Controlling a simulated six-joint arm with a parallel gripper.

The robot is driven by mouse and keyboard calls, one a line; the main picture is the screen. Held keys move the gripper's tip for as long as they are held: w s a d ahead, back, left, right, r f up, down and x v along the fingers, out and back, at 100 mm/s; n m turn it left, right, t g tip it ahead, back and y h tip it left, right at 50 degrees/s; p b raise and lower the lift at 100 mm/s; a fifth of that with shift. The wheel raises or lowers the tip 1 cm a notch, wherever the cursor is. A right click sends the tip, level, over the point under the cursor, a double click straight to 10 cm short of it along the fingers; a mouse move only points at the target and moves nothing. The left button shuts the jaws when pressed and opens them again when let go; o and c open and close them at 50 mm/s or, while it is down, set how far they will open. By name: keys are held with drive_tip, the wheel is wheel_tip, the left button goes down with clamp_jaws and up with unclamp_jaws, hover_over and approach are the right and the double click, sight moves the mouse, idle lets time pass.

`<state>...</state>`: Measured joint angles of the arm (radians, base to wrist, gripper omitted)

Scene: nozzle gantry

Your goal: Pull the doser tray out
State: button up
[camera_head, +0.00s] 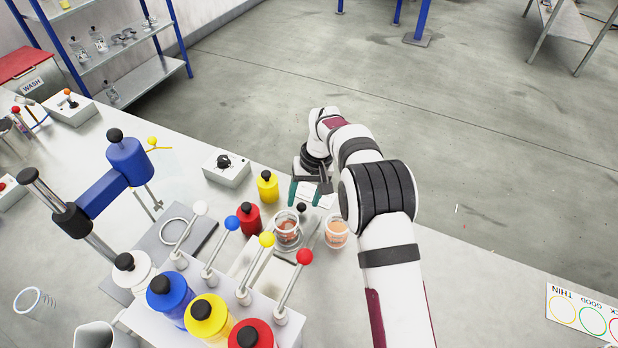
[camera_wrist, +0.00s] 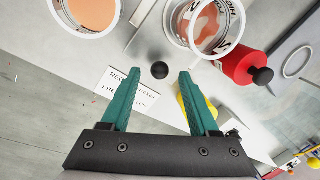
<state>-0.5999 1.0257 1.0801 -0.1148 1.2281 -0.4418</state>
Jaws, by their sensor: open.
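The doser tray (camera_head: 285,254) is a pale plate under the doser's coloured levers, mostly hidden by the levers and a clear cup (camera_head: 287,230) with reddish contents. A black ball knob (camera_head: 301,207) stands at its outer side; it also shows in the wrist view (camera_wrist: 159,70). My gripper (camera_head: 306,196) is open, its green fingers on either side of the knob. In the wrist view the knob appears centred between the fingertips, with gaps on both sides. I cannot tell whether the fingertips are level with it in depth.
A second cup with orange contents (camera_head: 336,231) stands close to my arm. A red bottle (camera_head: 249,218) and a yellow bottle (camera_head: 267,186) stand near the gripper. A printed label (camera_wrist: 128,90) lies under the fingers. The lever knobs (camera_head: 267,240) rise close by.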

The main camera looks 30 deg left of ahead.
wheel_tip(320, 180, up, 13)
drive_tip(key=w+d, duration=0.1)
drive_tip(key=d, duration=0.1)
drive_tip(key=shift+w+r, duration=0.2)
drive_tip(key=shift+d, duration=0.1)
drive_tip(key=s+d+r+m, duration=0.45)
drive_tip(key=d+r, duration=0.35)
drive_tip(key=d, duration=0.5)
drive_tip(key=s+d+m, duration=0.4)
drive_tip(key=s+d, duration=0.6)
drive_tip(key=s, duration=0.3)
drive_tip(key=s+d+f+m, duration=0.2)
drive_tip(key=s, duration=0.4)
drive_tip(key=s+d+f+m+t, duration=0.1)
drive_tip(key=s+d+f+m, duration=0.1)
drive_tip(key=s, duration=0.4)
drive_tip(key=shift+s+d+f, duration=0.15)
drive_tip(key=shift+d+f, duration=0.25)
